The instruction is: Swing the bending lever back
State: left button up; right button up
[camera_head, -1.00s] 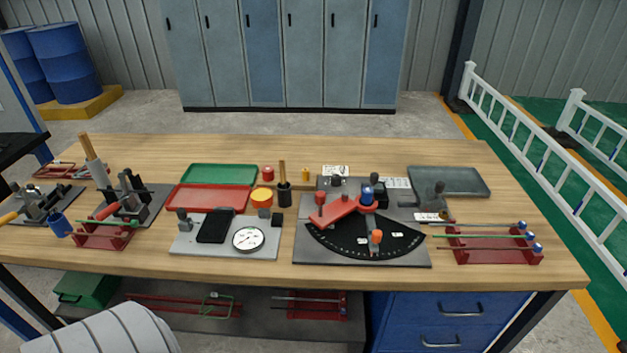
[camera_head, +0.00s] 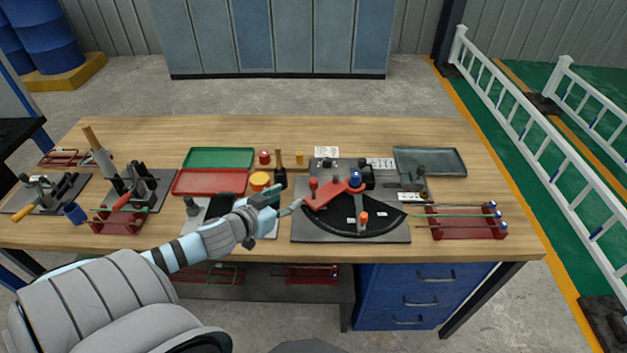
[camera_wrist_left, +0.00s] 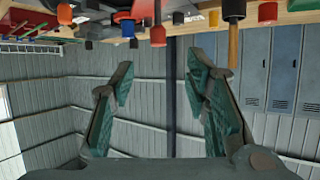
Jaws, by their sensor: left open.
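The bending lever (camera_head: 332,194) is a red arm on a grey plate (camera_head: 400,232) with a black dial (camera_head: 345,222). It reaches left from a blue-topped pivot (camera_head: 355,180) to a red knob (camera_head: 313,184) standing at its left end. My left gripper (camera_head: 287,199) is open and empty just left of this knob, apart from it, its fingers pointing right. In the left wrist view the two fingers (camera_wrist_left: 163,85) are spread with nothing between them. Bench items hang upside down along the top there, including a red knob (camera_wrist_left: 158,37). My right gripper is not in view.
An orange peg (camera_head: 364,217) stands on the dial. A gauge plate (camera_head: 262,229) lies partly hidden under my left arm. A red tray (camera_head: 205,182), yellow cup (camera_head: 259,181) and black holder (camera_head: 280,178) are behind it. A red rack with rods (camera_head: 460,228) stands right of the dial.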

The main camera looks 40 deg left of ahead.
aim_at(313, 181)
pick_arm(q)
jog(key=b+x, duration=0.2)
jog(key=x, duration=0.3)
jog(key=b+x, duration=0.2)
jog(key=x, duration=0.2)
jog(key=r+b+x, duration=0.1)
jog(key=b+x, duration=0.1)
jog(key=x, duration=0.3)
jog(key=shift+w+d+f, duration=0.1)
jog(key=shift+w+f, duration=0.1)
jog(key=shift+w, duration=0.3)
jog(key=shift+r, duration=0.1)
grip_shut()
